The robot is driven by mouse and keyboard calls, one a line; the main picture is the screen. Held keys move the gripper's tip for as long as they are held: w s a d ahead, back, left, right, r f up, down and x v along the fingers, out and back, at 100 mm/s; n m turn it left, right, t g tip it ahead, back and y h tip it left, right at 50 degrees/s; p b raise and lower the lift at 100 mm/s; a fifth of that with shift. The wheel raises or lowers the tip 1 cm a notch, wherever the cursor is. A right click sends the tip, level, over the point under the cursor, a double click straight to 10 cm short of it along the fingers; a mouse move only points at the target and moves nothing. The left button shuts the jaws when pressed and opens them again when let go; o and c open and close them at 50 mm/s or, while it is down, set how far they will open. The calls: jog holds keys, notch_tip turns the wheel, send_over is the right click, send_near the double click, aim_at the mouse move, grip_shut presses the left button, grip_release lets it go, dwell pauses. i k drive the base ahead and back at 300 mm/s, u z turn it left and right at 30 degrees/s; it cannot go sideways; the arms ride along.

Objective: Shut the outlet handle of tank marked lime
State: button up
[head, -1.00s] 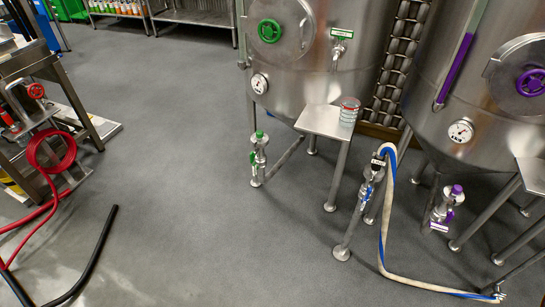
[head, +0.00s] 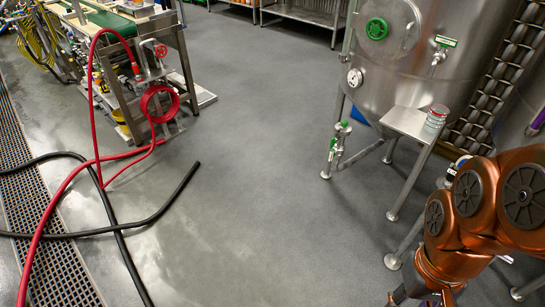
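A steel tank (head: 385,75) with a green round hatch wheel (head: 377,28) stands at the upper right. Its small green label (head: 445,41) is too small to read, so I cannot confirm that it says lime. A low outlet valve (head: 338,148) with green parts sits at the tank's left leg, near the floor. Its handle (head: 332,143) looks small and green, and I cannot tell whether it is open or shut. My copper-coloured arm fills the lower right, in front of the tank's right side. My gripper is not in view.
A steel step (head: 408,122) with a red-and-white can (head: 436,115) juts out from the tank. Grey floor (head: 260,170) is clear before the valve. Red hose (head: 75,175) and black hoses (head: 150,220) lie at left, by a drain grate (head: 45,255) and a machine stand (head: 180,70).

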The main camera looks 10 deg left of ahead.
aim_at(332, 154)
jog(key=u, duration=1.1)
jog(key=i, duration=0.8)
jog(key=z, duration=1.2)
jog(key=k, duration=0.5)
jog(key=u, duration=1.85)
jog(key=i, duration=0.7)
jog(key=z, duration=0.5)
